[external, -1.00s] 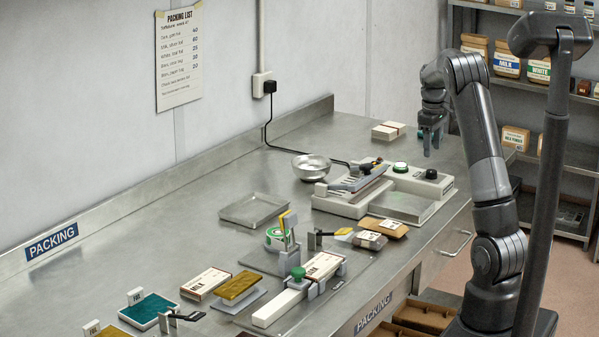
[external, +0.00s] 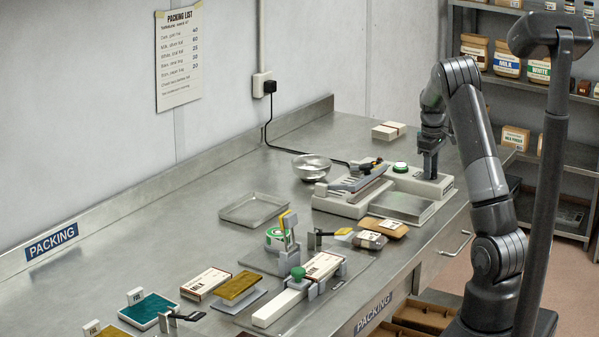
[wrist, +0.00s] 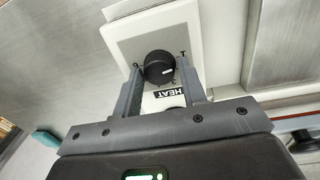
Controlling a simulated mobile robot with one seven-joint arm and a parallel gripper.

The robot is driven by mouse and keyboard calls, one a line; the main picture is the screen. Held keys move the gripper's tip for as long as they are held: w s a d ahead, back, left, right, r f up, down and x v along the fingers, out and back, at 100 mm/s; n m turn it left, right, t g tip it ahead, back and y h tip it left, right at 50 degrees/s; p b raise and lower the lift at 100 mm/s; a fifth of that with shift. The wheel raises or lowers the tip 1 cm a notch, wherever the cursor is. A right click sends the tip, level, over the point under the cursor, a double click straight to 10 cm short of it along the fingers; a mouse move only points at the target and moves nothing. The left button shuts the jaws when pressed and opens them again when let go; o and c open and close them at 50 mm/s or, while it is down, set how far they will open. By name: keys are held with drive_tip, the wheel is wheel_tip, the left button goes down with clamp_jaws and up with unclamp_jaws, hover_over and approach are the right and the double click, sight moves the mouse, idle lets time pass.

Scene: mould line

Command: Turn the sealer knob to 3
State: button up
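The sealer knob (wrist: 159,67) is a round black dial with a white pointer mark, on the white panel of the sealer, with a HEAT label (wrist: 170,93) beside it. My gripper (wrist: 159,70) is over the panel with one finger on each side of the knob. A gap shows between the knob and the fingers, so it looks open. In the external view my gripper (external: 430,172) points down at the right end of the sealer (external: 348,203) and hides the knob. The scale numbers are mostly hidden or too small to read.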

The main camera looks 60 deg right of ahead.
drive_tip(key=c, duration=0.6)
drive_tip(key=shift+m, duration=0.3)
drive_tip(key=m, duration=0.3)
drive_tip(key=shift+m, duration=0.3)
drive_tip(key=m, duration=0.3)
drive_tip(key=shift+m, duration=0.3)
drive_tip(key=m, duration=0.4)
drive_tip(key=shift+d+g, duration=0.1)
drive_tip(key=shift+g, duration=0.2)
drive_tip(key=shift+m+y, duration=0.3)
drive_tip(key=shift+m, duration=1.7)
